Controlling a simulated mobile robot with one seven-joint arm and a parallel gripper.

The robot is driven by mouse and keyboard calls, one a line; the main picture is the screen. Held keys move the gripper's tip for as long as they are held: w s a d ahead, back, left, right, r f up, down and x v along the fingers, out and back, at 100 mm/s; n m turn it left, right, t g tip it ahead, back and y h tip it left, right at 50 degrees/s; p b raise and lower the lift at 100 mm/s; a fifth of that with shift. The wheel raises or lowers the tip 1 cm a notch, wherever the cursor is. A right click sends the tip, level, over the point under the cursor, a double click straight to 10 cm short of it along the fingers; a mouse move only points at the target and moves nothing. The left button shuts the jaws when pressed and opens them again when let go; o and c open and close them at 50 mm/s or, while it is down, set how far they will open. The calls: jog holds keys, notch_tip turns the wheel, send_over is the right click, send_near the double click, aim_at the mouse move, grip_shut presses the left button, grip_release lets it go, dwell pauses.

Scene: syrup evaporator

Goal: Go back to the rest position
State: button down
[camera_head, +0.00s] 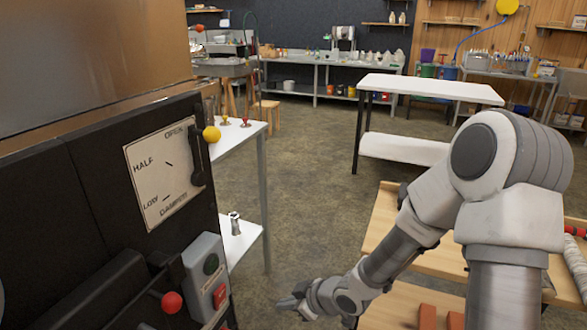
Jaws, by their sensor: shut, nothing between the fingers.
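My arm rises at the right of the head view and bends down to the left. My gripper (289,302) hangs low over the open floor near the bottom middle. It is shut and empty, apart from the switch box and the wooden bench. The black evaporator front (85,200) fills the left side. Its damper plate (164,172) is marked OPEN, HALF, LOW and DAMPER. The damper lever (197,158) with a yellow knob (211,134) points up, near the OPEN mark.
A grey switch box (207,278) and a red knob (172,302) sit low on the left. A white-topped table (246,133) stands behind the evaporator. A wooden bench (383,222) is by my arm. A white table (430,88) stands farther back. The middle floor (305,180) is clear.

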jog(key=s+d+r+m+t+h, duration=0.1)
jog(key=s+d+r+m+h, duration=0.2)
jog(key=d+r+m+h, duration=0.85)
jog(key=s+d+r+y, duration=0.2)
jog(key=s+r, duration=0.5)
jog(key=s, duration=0.1)
jog(key=s+d+r+y, duration=0.2)
jog(key=s+d+r, duration=0.1)
jog(key=s+r, duration=0.45)
notch_tip(320, 180, up, 24)
jog(key=s+m+p, duration=0.1)
jog(key=p, duration=2.2)
jog(key=shift+s+a+f+g+p, duration=0.2)
jog(key=shift+s+f+g+p, duration=0.05)
jog(key=shift+g+p, duration=0.05)
jog(key=shift+a, duration=0.2)
